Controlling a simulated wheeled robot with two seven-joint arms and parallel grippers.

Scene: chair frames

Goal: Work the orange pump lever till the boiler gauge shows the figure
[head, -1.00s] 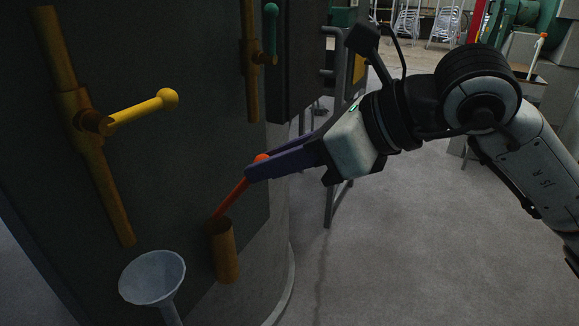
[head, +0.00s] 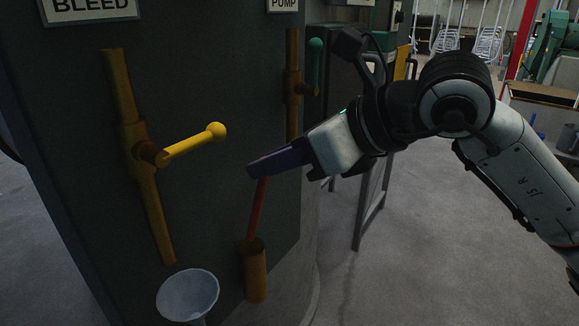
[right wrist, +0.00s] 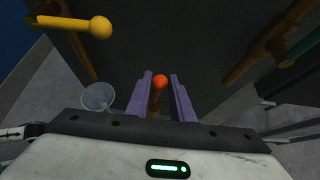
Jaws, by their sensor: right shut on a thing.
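The orange pump lever (head: 256,212) rises from a brass tube (head: 255,275) low on the dark boiler panel. It stands nearly upright in the head view. My right gripper (head: 256,170) is shut on the lever's top; its purple fingers hide the knob there. In the right wrist view the orange knob (right wrist: 160,81) shows between the two fingers. The boiler gauge is in neither view, so its reading cannot be seen. My left gripper is not in view.
A yellow-handled valve (head: 195,143) sits left of the lever under a BLEED sign (head: 90,8). A grey funnel (head: 188,295) stands below it. A green-handled valve (head: 316,62) is behind, under a PUMP sign (head: 283,4).

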